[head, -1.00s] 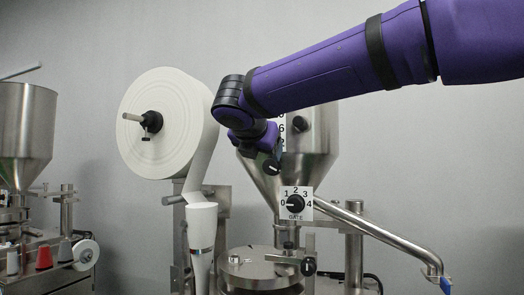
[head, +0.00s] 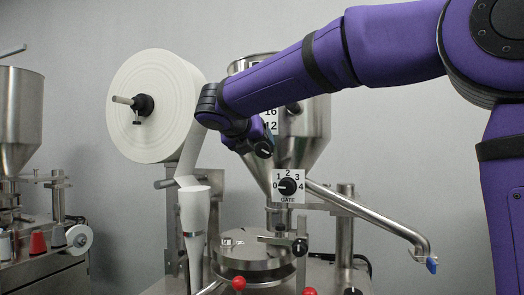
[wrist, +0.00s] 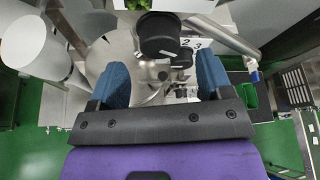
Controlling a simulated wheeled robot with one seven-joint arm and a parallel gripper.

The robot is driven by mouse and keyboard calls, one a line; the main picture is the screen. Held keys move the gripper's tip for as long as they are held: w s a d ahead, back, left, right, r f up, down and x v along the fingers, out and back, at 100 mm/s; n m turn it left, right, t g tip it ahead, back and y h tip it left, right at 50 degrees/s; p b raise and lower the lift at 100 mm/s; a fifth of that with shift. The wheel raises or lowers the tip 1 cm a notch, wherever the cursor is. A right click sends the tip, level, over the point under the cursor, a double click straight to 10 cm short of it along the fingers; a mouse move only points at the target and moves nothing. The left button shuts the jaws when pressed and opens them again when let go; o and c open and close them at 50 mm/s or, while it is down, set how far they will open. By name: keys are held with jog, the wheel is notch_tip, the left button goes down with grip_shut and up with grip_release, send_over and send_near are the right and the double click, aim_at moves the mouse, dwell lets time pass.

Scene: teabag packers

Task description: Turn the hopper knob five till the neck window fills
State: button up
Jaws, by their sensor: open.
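The steel hopper (head: 315,128) stands behind my arm in the head view, which partly covers it. A GATE dial plate (head: 301,196) numbered 0 to 4 sits at its lower cone, and its black knob (head: 288,186) points near 0. Another black knob (head: 263,149) with a white mark is by my gripper (head: 250,138). In the wrist view, a large black knob (wrist: 159,35) shows ahead of and between my open blue fingers (wrist: 162,62), with nothing held. I cannot make out the neck window or its fill.
A white paper roll (head: 150,82) and a paper tube (head: 194,225) stand left of the hopper. A slanted steel pipe (head: 375,215) runs right. Red ball handles (head: 239,283) are at the front. A second machine (head: 20,110) is far left.

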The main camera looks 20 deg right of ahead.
aim_at(262, 149)
jog(key=shift+x, duration=2.45)
jog(key=c, duration=0.9)
jog(key=shift+c, duration=0.2)
jog(key=shift+m+t+y, duration=0.8)
jog(key=shift+m+y, duration=0.4)
jog(key=shift+m, duration=0.8)
